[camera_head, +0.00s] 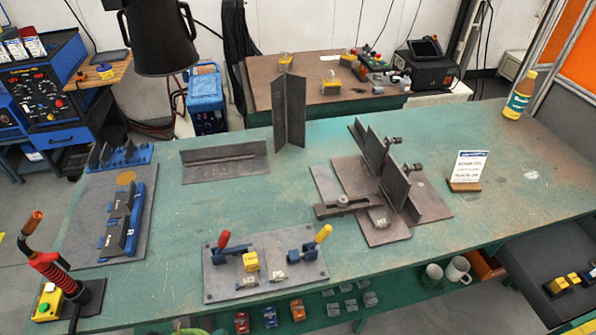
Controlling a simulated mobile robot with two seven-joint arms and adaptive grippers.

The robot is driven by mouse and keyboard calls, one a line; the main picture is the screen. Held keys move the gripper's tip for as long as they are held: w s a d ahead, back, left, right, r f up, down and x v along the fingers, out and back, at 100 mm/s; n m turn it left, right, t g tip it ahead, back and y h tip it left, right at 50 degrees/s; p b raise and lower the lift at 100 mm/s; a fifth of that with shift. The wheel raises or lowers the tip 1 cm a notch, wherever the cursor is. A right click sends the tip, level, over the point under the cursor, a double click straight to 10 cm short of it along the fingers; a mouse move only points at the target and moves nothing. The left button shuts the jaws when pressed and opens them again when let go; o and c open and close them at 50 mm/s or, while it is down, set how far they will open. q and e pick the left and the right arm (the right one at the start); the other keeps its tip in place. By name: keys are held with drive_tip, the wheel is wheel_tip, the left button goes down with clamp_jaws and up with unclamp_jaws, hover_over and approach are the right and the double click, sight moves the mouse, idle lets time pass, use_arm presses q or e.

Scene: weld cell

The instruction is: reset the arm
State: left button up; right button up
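Neither of my grippers is in view, and no arm of mine clearly shows. A black hood (160,38) with a side handle hangs at the top left, wide end down, above the far left of the table. It looks like a fume-extraction hood; its upper part is cut off by the picture edge. The green worktable (300,190) fills the middle of the view. A torch-like tool (48,265) with a red and black grip and orange tip stands at the lower left.
A clamp plate (215,285) with red and yellow handles lies in front. Angled steel plates (397,185), an upright angle piece (289,110), a sign (469,168) and a yellow-capped bottle (519,98) stand on the table. Its right part is mostly clear. A blue welder (45,95) stands far left.

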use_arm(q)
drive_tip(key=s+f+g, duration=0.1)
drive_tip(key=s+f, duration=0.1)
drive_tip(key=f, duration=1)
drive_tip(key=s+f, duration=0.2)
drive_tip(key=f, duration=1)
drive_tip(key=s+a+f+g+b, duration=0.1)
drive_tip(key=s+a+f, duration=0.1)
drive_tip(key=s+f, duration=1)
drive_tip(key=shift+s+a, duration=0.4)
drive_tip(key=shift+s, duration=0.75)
